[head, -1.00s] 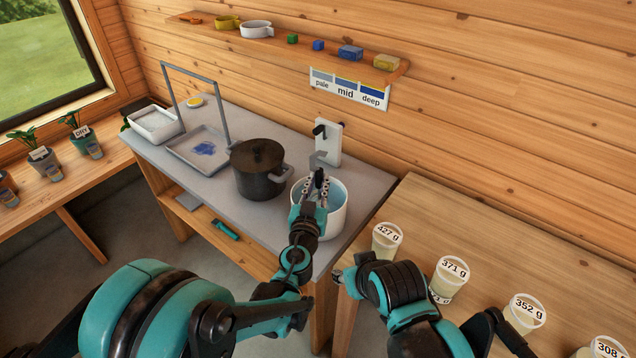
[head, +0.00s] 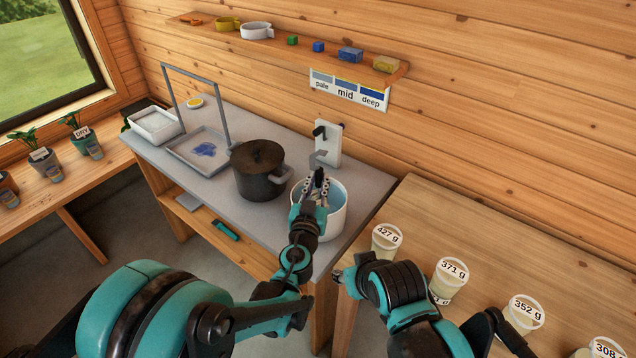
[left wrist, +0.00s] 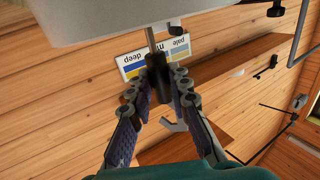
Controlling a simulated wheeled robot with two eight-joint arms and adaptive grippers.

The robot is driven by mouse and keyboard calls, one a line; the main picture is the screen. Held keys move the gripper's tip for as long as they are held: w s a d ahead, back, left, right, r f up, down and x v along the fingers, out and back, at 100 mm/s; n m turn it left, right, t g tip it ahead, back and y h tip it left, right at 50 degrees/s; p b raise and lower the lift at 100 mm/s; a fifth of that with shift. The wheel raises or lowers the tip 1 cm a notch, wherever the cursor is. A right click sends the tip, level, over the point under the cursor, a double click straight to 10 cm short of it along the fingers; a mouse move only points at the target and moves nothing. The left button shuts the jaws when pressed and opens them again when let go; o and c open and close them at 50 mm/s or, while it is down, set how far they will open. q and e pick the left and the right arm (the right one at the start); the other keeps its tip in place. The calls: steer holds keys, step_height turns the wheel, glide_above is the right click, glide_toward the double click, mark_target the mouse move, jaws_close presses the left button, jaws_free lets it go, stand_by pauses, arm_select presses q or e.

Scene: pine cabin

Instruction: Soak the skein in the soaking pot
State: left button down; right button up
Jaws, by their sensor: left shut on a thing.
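The white soaking pot (head: 334,228) holds pale blue water and stands at the right end of the grey bench. My left gripper (head: 318,186) is over its mouth, shut on a dark handle. In the left wrist view my left gripper (left wrist: 158,85) grips this dark handle (left wrist: 155,65), and a thin metal rod runs from it toward the pale wall of a vessel. A grey hook shows close by; I cannot tell whether it joins the handle. I cannot make out the skein; it may be hidden by the pot wall.
A black lidded pot (head: 258,178) stands just left of the white pot. A tap panel (head: 330,146) is behind it. A grey tray (head: 183,158) with a blue patch and a white tray (head: 157,127) sit farther left. Labelled cups (head: 452,280) stand on the right table.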

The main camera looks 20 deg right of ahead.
arm_select(q)
step_height(320, 180, up, 11)
steer(key=p, duration=0.8)
steer(key=shift+r, duration=0.3)
stand_by(1.2)
step_height(320, 180, up, 3)
steer(key=shift+f+p, duration=0.1)
steer(key=shift+p, duration=0.9)
steer(key=shift+a, duration=0.15)
